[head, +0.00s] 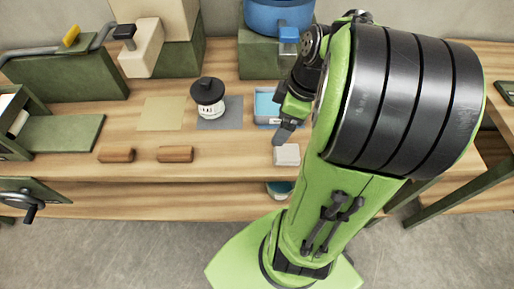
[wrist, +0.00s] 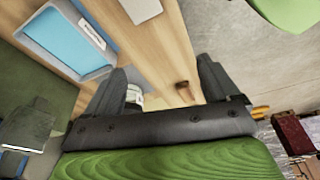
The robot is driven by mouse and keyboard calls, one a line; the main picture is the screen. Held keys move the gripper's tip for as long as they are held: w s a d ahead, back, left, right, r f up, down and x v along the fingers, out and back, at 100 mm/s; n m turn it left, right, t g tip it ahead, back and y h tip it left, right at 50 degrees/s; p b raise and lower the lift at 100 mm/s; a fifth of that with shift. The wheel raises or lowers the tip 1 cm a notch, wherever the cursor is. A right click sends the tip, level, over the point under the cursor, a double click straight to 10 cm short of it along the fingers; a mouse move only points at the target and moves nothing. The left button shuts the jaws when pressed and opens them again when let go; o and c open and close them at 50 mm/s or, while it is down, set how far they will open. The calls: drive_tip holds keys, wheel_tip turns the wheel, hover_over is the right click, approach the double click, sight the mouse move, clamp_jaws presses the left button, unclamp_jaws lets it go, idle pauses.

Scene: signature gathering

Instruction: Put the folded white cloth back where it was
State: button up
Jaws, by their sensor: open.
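The folded white cloth (head: 286,154) lies flat near the front edge of the wooden table, in front of a blue tray with a grey rim (head: 267,104). In the wrist view the white cloth (wrist: 141,9) is at the top edge, partly cut off, beside the blue tray (wrist: 80,42). My gripper (head: 282,134) is near the cloth, partly hidden by my arm in the head view. In the wrist view my gripper (wrist: 163,72) has its fingers spread with nothing held between them. The cloth is outside the fingers.
A beige mat (head: 162,113) and two brown rolls (head: 116,155) (head: 175,154) lie farther left. A blue pot (head: 278,16) stands on a green block behind. Bare table lies between the rolls and cloth.

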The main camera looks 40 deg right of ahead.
drive_tip(key=s+a+r+m+t+h, duration=0.1)
drive_tip(key=s+a+r+m, duration=0.2)
drive_tip(key=a, duration=0.4)
drive_tip(key=s+a+r+m+t+h, duration=0.1)
drive_tip(key=s+a+r+m+t, duration=0.1)
drive_tip(key=a+m, duration=0.3)
drive_tip(key=shift+s+a+r+t, duration=0.35)
drive_tip(key=shift+s+a, duration=0.35)
drive_tip(key=shift+a, duration=0.25)
